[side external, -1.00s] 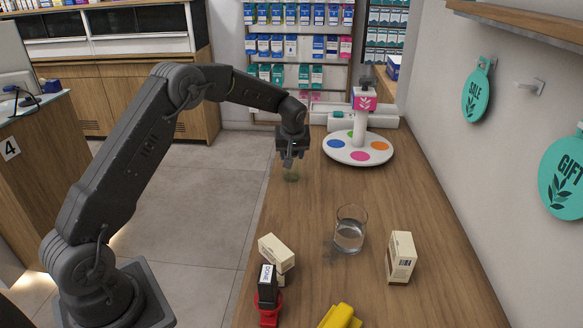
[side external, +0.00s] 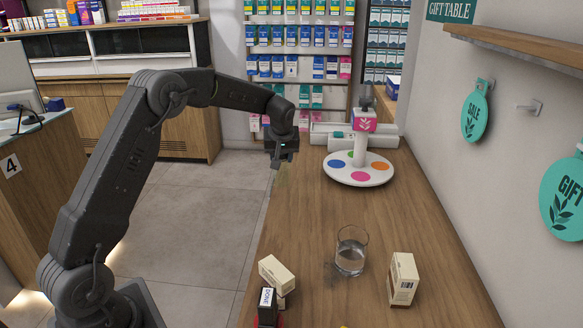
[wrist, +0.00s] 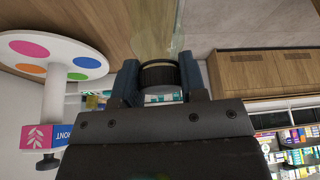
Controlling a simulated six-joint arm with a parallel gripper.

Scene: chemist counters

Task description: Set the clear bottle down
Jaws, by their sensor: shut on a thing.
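My gripper (side external: 281,160) is above the far left edge of the wooden counter in the side view. It is shut on the clear bottle (side external: 281,180), which hangs below the fingers and shows only faintly. In the wrist view, the fingers (wrist: 160,82) clasp the bottle's dark ribbed cap (wrist: 159,75). The bottle's transparent body (wrist: 152,30) extends away from the cap, over the wood and close to the counter edge. I cannot tell whether its base touches the counter.
A white turntable (side external: 340,174) with coloured dots stands right of my gripper. A glass of water (side external: 351,252), a cream box (side external: 403,279) and another cream box (side external: 277,274) stand nearer. A black item (side external: 267,306) is at the front. The counter's middle (side external: 320,215) is clear.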

